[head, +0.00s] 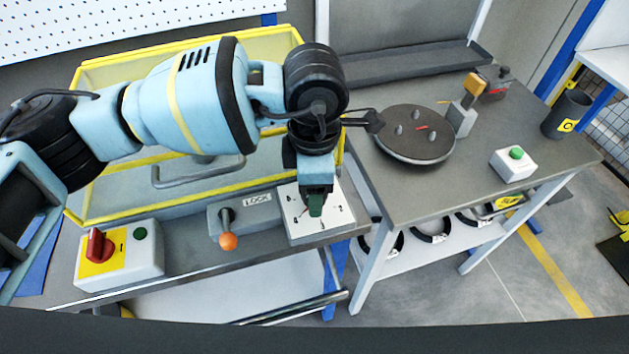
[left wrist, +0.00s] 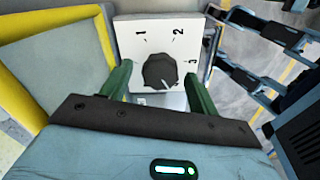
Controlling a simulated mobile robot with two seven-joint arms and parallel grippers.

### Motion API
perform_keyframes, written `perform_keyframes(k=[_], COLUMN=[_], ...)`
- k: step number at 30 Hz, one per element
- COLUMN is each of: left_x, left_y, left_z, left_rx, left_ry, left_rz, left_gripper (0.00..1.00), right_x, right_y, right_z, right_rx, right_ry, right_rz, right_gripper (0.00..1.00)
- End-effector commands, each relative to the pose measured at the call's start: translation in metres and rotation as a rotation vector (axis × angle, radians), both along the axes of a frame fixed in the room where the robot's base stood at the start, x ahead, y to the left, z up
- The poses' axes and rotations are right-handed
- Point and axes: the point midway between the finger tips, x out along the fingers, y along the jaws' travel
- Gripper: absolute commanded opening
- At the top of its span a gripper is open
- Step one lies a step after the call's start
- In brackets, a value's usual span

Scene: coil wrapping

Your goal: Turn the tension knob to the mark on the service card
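The tension knob (left wrist: 160,72) is a dark round knob on a white dial plate (left wrist: 130,40) printed with 1, 2 and 3. A pale pointer line on the knob points to the lower right in the left wrist view, below the 3. In the head view the white plate (head: 336,219) lies at the cabinet's right front corner. My left gripper (left wrist: 158,88) is open, its green fingers on either side of the knob with gaps visible; contact is not seen. In the head view the gripper (head: 316,208) hides the knob. I cannot make out a service card.
Left of the dial are an orange-tipped lever (head: 228,241) by a LOCK label (head: 257,199) and a red switch (head: 99,244). A yellow-edged clear cover (head: 90,150) stands behind. The right table holds a dark turntable (head: 414,136) and a green-button box (head: 514,164).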

Motion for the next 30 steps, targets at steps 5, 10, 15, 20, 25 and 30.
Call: perform_keyframes(k=[5,10,15,20,25,30], left_x=[0.000,0.000,0.000,0.000,0.000,0.000], left_y=[0.000,0.000,0.000,0.000,0.000,0.000], left_z=[-0.001,0.010,0.037,0.060,0.075,0.078], left_rx=[0.001,0.000,-0.001,0.000,0.000,0.000], left_ry=[0.002,0.000,-0.001,-0.001,0.001,0.001], left_rz=[0.000,0.000,0.000,0.000,0.000,0.000], left_gripper=[0.61,0.61,0.61,0.61,0.61,0.61], right_x=[-0.003,-0.005,-0.006,-0.006,-0.006,-0.003], right_y=[0.000,0.000,0.000,0.000,0.000,0.001], right_z=[-0.001,-0.002,-0.004,-0.005,-0.005,-0.003], right_rx=[0.000,0.000,0.000,-0.001,0.000,0.002], right_ry=[0.006,0.010,0.013,0.014,0.014,0.008], right_rz=[0.000,0.000,0.000,0.000,-0.001,-0.002], right_gripper=[0.36,0.36,0.36,0.36,0.36,0.36])
